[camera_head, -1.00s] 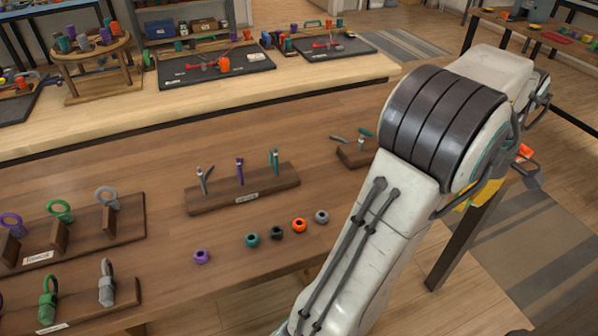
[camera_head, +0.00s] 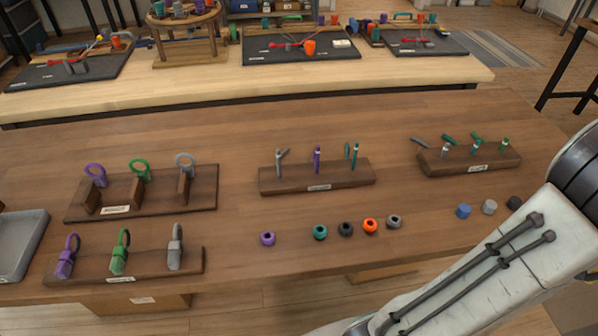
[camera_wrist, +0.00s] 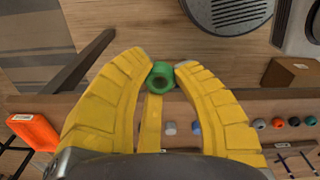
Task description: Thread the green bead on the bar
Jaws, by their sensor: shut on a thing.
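My gripper (camera_wrist: 162,76) has its yellow fingers closed on the green bead (camera_wrist: 160,79), which shows its open hole in the wrist view. In the head view my gripper and the green bead are out of sight. A wooden stand (camera_head: 330,183) at the middle of the table carries upright bars: grey (camera_head: 279,165), purple (camera_head: 317,161) and teal (camera_head: 354,158). Another stand (camera_head: 470,163) to its right carries short posts with grey, teal and green parts. Which of these is the task's bar, I cannot tell.
Loose beads lie in front of the middle stand: purple (camera_head: 267,239), teal (camera_head: 320,232), black (camera_head: 345,229), orange (camera_head: 370,226) and grey (camera_head: 394,221). Blue (camera_head: 463,211), grey and black cylinders lie at right. Two ring stands (camera_head: 203,200) occupy the left.

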